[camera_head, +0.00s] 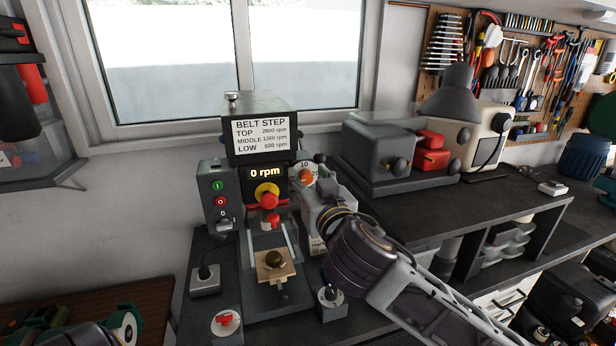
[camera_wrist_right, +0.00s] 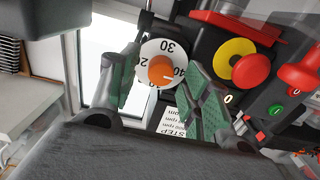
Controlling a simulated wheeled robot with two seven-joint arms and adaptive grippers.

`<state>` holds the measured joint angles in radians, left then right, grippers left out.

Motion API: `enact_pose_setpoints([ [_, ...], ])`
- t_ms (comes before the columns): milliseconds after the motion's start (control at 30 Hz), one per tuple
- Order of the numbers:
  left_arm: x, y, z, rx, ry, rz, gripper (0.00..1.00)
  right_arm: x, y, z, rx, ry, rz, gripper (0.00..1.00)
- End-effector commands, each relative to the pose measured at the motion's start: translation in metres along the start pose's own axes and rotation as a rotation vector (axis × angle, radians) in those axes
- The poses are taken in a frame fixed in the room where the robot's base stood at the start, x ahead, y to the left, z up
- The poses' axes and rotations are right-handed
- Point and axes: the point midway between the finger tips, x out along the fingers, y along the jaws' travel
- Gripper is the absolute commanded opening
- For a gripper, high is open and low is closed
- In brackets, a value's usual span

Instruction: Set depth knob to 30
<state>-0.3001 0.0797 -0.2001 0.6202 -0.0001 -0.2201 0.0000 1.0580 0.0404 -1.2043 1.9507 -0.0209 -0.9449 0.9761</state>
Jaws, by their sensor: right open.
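The depth knob is an orange knob (camera_head: 306,176) on a white numbered dial, on the right side of the drill press head (camera_head: 262,130). In the right wrist view the orange knob (camera_wrist_right: 161,70) shows close up, with 30 and 40 readable on its dial (camera_wrist_right: 168,48). I cannot tell for sure which number it points to. My right gripper (camera_head: 318,192) is at the knob in the head view. In the right wrist view its two green-padded fingers (camera_wrist_right: 163,88) are apart, one on each side of the knob. Contact cannot be told. My left gripper is not clearly visible.
A yellow and red stop button (camera_head: 267,194) and the 0 rpm display sit left of the knob. A control box (camera_head: 219,195) with green and red buttons stands at the left. Below is a small wooden block (camera_head: 274,266). A grey machine (camera_head: 380,155) stands right on the raised shelf.

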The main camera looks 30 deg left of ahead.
Motion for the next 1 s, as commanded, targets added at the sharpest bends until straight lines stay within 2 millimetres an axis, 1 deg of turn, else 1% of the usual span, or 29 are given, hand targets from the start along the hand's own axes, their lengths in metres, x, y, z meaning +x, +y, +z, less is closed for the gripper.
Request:
enact_pose_setpoints([
  [200,-0.0024,-0.0002,-0.0002,0.000,0.000,0.000,0.00,0.0086,0.0001,-0.0002,-0.002,0.001,0.000,0.48],
  [500,-0.0023,-0.0002,-0.0003,0.000,0.000,0.000,0.00,0.0093,0.0000,0.0001,-0.001,0.001,0.000,0.48],
  [533,-0.0022,-0.0002,-0.0003,0.000,0.000,0.000,0.00,0.0093,0.0000,0.0002,-0.001,0.000,0.000,0.46],
  [867,-0.0022,-0.0003,-0.0003,0.000,0.000,0.000,0.00,0.0092,0.0000,0.0001,-0.001,0.000,0.000,0.04],
  [900,-0.0022,-0.0003,-0.0003,0.000,0.000,0.000,0.00,0.0092,0.0001,0.0001,-0.001,0.000,0.000,0.02],
  [1000,-0.0023,-0.0003,-0.0002,0.000,0.000,0.000,0.00,0.0092,0.0001,0.0001,-0.002,0.000,0.000,0.02],
])
